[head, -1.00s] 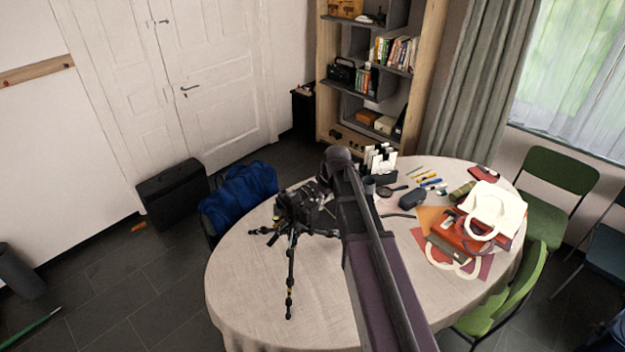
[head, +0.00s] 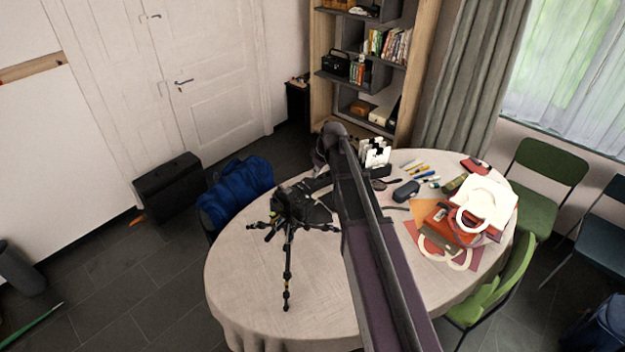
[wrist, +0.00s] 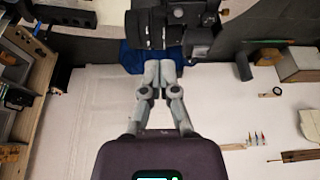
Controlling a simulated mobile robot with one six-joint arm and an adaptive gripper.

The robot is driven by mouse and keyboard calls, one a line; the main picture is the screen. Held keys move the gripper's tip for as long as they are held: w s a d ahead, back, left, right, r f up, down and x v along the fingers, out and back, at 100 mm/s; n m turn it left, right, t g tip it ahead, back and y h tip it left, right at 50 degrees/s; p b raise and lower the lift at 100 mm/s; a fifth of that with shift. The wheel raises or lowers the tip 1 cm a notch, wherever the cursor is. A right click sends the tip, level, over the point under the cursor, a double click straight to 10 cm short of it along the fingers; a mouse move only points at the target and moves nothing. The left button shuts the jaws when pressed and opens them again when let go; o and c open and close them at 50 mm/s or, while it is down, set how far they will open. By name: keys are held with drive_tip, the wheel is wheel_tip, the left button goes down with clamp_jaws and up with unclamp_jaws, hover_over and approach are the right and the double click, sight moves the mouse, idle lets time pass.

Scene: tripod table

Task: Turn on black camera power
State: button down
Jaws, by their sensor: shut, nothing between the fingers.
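The black camera (head: 290,203) stands on a black tripod (head: 288,262) on the left part of the round table. In the wrist view the dark camera body (wrist: 178,22) fills the top middle. My gripper (wrist: 160,66) has its grey fingers together with nothing between them. The fingertips point at the camera and appear just short of its near edge; I cannot tell whether they touch. The power switch is too small to tell.
The cloth-covered table (head: 245,285) also holds a white bag (head: 487,195), a dark case (head: 405,191) and pens at the right. Green chairs (head: 500,285) stand at the right. The table's front left is clear.

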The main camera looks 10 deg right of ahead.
sight(311, 193)
drive_tip(key=b+x, duration=0.9)
drive_tip(key=shift+f, duration=0.4)
drive_tip(key=shift+w+a, duration=0.15)
drive_tip(key=shift+a, duration=0.1)
idle(0.4)
drive_tip(key=shift+d, duration=0.2)
